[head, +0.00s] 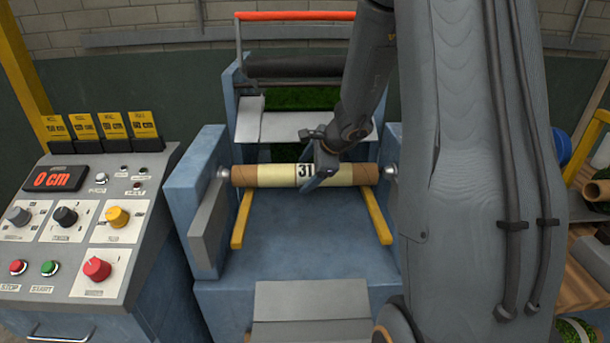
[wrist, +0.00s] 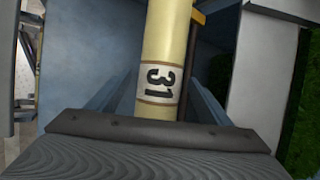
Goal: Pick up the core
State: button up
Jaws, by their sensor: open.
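The core (head: 265,175) is a brown cardboard tube with a cream middle and a white label reading 31. It lies level across the blue machine, between two metal end pieces. In the wrist view the cream part of the core (wrist: 167,35) runs from the top edge down between my fingers. In the wrist view my gripper (wrist: 160,90) is open, one finger on each side of the core. I cannot tell whether either finger touches it.
Yellow rails (head: 242,220) slope below the core on the blue machine (head: 290,240). A dark roller (head: 295,67) and red bar (head: 295,16) stand behind it. A control panel (head: 75,225) reading 0 cm is at left. A wooden rack (head: 590,240) is at right.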

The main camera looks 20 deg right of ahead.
jog(key=shift+w+f, duration=0.2)
jog(key=shift+f, duration=0.1)
jog(key=shift+c, duration=0.2)
jog(key=c, duration=1.4)
jog(key=shift+c, duration=0.2)
jog(key=shift+r, duration=0.15)
